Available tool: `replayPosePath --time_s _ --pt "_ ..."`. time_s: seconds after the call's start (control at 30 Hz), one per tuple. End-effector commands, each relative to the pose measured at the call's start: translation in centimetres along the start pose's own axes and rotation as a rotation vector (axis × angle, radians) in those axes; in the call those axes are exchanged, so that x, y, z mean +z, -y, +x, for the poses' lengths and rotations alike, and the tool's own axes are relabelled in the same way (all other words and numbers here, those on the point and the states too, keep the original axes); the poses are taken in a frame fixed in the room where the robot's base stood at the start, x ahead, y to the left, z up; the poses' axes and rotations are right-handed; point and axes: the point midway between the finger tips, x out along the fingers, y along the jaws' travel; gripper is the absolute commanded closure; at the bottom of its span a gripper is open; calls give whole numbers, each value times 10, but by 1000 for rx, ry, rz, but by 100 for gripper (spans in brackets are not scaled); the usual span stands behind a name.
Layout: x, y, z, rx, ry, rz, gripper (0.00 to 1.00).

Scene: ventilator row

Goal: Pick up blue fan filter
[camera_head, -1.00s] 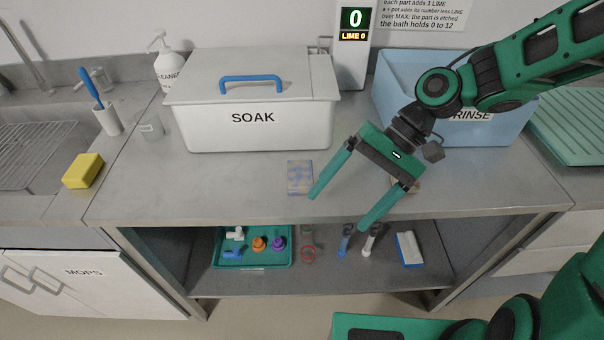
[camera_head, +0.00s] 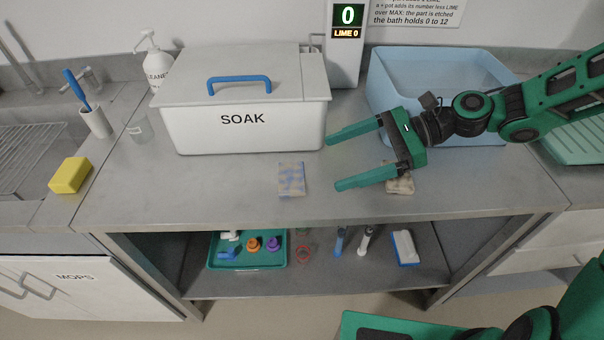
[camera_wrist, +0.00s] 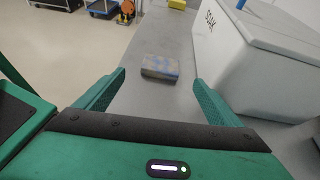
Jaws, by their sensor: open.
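The blue fan filter (camera_head: 292,179) is a flat, mottled blue and beige pad. It lies on the grey counter in front of the SOAK tub. In the wrist view the filter (camera_wrist: 160,67) shows ahead, between the fingertips and beyond them. My gripper (camera_head: 332,163) is open and empty, to the right of the filter, with its fingers pointing left toward it. The gripper also shows in the wrist view (camera_wrist: 158,78). It is apart from the filter.
The white SOAK tub (camera_head: 245,132) with a blue-handled lid stands behind the filter. A blue bin (camera_head: 385,95) stands behind my arm. A beige lumpy piece (camera_head: 400,184) lies by the gripper. A yellow sponge (camera_head: 70,175) is at left. The shelf below holds a green tray (camera_head: 216,262).

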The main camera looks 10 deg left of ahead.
Motion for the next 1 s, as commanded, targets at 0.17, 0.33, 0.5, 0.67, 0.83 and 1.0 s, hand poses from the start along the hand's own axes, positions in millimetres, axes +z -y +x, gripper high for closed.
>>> replayPosePath --time_s 0.17,0.33,0.5,0.67,0.83,1.0 --pt "0 5 8 -15 22 65 12" --pt "0 4 34 -13 21 65 12" --pt "0 5 52 -13 20 64 12" --pt "1 4 62 -12 21 62 12" --pt "0 1 86 -10 21 62 12" --pt "0 2 104 -11 20 61 12"
